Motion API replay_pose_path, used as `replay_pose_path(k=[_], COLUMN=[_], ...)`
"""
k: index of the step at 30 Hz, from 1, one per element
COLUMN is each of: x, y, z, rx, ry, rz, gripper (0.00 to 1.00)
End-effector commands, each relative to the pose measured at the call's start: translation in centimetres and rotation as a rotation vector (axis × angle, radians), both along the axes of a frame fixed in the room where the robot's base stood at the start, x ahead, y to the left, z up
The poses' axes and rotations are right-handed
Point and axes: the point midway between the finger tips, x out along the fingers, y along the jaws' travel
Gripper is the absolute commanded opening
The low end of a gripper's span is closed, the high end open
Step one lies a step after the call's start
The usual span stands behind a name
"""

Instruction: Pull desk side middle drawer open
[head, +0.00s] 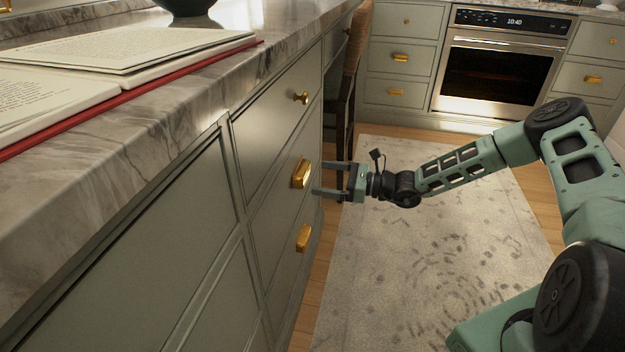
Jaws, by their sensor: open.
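The desk side has a stack of three grey-green drawers at the left of the head view. The middle drawer (276,205) is shut and has a brass cup handle (301,174). My gripper (318,179) is open, with its two fingers pointing left toward this handle. The fingertips lie just right of the handle in the picture, one a little above the other. I see nothing between the fingers. Whether a fingertip touches the handle or the drawer front, I cannot tell.
The top drawer has a brass knob (301,97) and the bottom drawer a brass handle (303,237). A marble countertop (180,100) with an open book (120,55) overhangs them. A chair (350,80) stands behind. The rug (430,250) is clear floor beside the drawers.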

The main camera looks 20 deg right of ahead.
Motion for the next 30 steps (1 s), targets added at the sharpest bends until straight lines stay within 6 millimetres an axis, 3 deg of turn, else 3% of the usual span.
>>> replay_pose_path(k=[3,9,19,20,26,30], x=[1.1,2.1,2.3,2.3,2.3,2.2], y=[1.8,3.2,3.5,3.5,3.5,3.4], z=[-0.2,-0.1,0.0,0.0,0.0,0.0], rx=[0.000,0.000,0.000,0.000,0.000,0.000], ry=[-0.001,0.000,0.000,0.000,0.000,0.000], rz=[0.002,0.001,0.000,0.000,0.000,0.000], gripper=[1.00,1.00,1.00,0.97,0.42,0.41])
